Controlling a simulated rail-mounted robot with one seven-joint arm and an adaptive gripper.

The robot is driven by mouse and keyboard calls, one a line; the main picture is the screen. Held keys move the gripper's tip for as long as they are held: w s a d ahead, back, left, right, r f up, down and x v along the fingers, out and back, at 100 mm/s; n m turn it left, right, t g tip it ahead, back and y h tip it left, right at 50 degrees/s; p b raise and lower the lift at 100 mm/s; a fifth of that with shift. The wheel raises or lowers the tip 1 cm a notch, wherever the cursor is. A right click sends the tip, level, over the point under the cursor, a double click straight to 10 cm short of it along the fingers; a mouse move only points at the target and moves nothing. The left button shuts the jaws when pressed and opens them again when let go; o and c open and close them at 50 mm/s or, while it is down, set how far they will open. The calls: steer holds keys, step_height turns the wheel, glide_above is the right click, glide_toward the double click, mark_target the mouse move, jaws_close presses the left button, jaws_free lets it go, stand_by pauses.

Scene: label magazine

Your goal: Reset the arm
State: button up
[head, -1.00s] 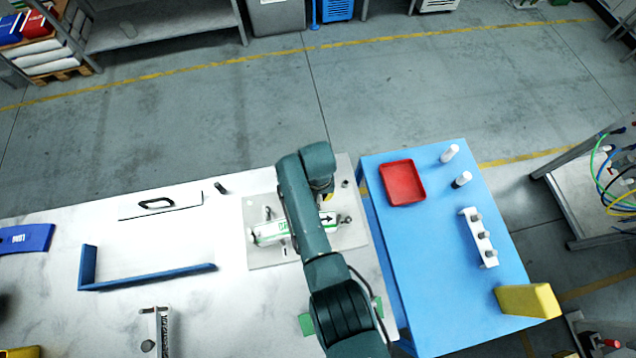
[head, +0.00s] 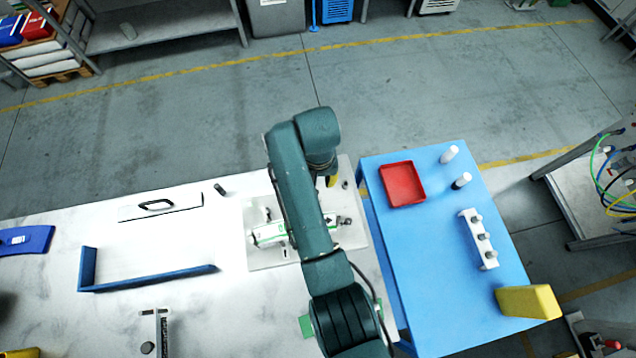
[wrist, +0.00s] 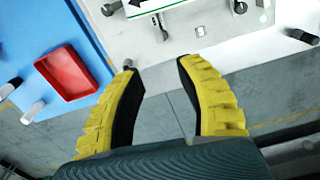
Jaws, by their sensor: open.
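My arm reaches up over the white table in the head view, and its wrist hides most of my gripper; a bit of yellow finger (head: 331,181) shows below it. In the wrist view my gripper (wrist: 154,75) is open and empty, its two yellow fingers with black pads apart. Between and beyond the fingertips are the pale fixture plate (wrist: 180,45) and grey floor. The white and green label magazine (head: 268,234) lies on the fixture plate, partly hidden by my arm; part of it with a black arrow shows at the top of the wrist view (wrist: 150,6).
A blue table (head: 430,260) on the right bears a red tray (head: 403,184), white cylinders, a white peg block (head: 478,238) and a yellow block (head: 527,301). A blue angled rail (head: 150,279) and a black handle (head: 156,204) lie on the white table's left.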

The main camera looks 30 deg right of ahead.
steer(key=shift+r, duration=0.2)
stand_by(0.4)
steer(key=w+a+r+n+t+p, duration=0.1)
steer(key=w+a+r+t+p, duration=0.25)
steer(key=r, duration=0.65)
steer(key=w+a+r+n+t+p, duration=0.15)
steer(key=w+a+r+t, duration=0.3)
steer(key=r, duration=0.55)
steer(key=s+r+t, duration=0.3)
steer(key=r+t, duration=0.1)
steer(key=r, duration=0.7)
steer(key=s+a+r+n+t+p, duration=0.1)
steer(key=s+r+t, duration=0.3)
steer(key=r, duration=0.6)
steer(key=s+r+n+t, duration=0.1)
steer(key=s+r+t, duration=0.3)
steer(key=r, duration=0.7)
steer(key=shift+s+a+r+t, duration=0.2)
steer(key=shift+s+r+t, duration=0.1)
steer(key=shift+t, duration=0.8)
